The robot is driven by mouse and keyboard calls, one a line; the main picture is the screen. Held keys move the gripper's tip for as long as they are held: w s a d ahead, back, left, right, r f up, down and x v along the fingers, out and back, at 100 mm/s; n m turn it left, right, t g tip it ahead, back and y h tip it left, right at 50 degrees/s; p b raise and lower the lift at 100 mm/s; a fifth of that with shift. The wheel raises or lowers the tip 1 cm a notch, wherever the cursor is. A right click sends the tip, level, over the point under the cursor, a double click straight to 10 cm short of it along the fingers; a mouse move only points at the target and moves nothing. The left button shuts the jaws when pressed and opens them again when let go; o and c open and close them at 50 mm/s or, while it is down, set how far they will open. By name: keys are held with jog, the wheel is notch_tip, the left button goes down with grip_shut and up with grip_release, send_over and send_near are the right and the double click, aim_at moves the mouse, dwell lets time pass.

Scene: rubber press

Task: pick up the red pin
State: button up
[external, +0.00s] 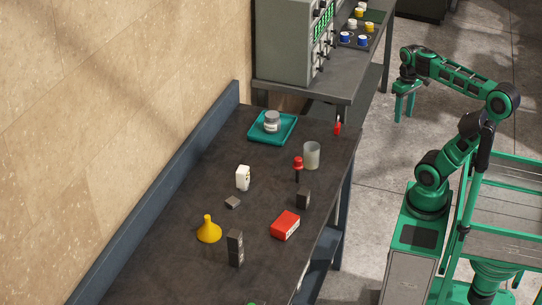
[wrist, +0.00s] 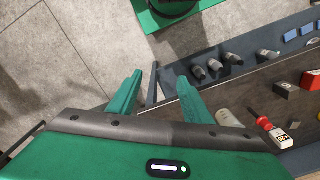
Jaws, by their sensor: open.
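The red pin (external: 298,162) stands on the dark workbench, with a red head on a dark stem, between a pale translucent cup (external: 311,155) and a small dark block (external: 303,198). My gripper (external: 404,118) hangs over the floor to the right of the bench, well apart from the pin. In the wrist view its green fingers (wrist: 160,80) are spread, with nothing between them.
The bench (external: 165,255) also carries a red box (external: 285,225), a white box (external: 243,177), a yellow funnel (external: 208,231), a tall dark block (external: 235,249) and a teal tray (external: 257,137) with a jar. A grey cabinet (external: 290,40) stands behind. A lower shelf holds bottles (wrist: 214,65).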

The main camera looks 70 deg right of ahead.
aim_at(295, 164)
jog(key=w+a+f+n+t+y, duration=0.1)
jog(key=w+a+f+n+t, duration=0.15)
jog(key=w+n, duration=0.6)
jog(key=w+a+f+n+t+y, duration=0.1)
jog(key=w+a+f+n, duration=0.25)
jog(key=w, duration=0.95)
jog(key=w+a+r+n+t+y, duration=0.2)
jog(key=w+a+r+n+y, duration=0.1)
jog(key=w+a+y, duration=0.3)
jog(key=w+a+r+n+t+y, duration=0.2)
jog(key=w+a+n+y, duration=0.15)
jog(key=a, duration=0.45)
notch_tip(295, 164, down, 11)
jog(key=shift+g, duration=0.25)
jog(key=x, duration=1)
jog(key=shift+w+a, duration=0.15)
jog(key=shift+a, duration=0.1)
jog(key=shift+c, duration=0.3)
grip_shut()
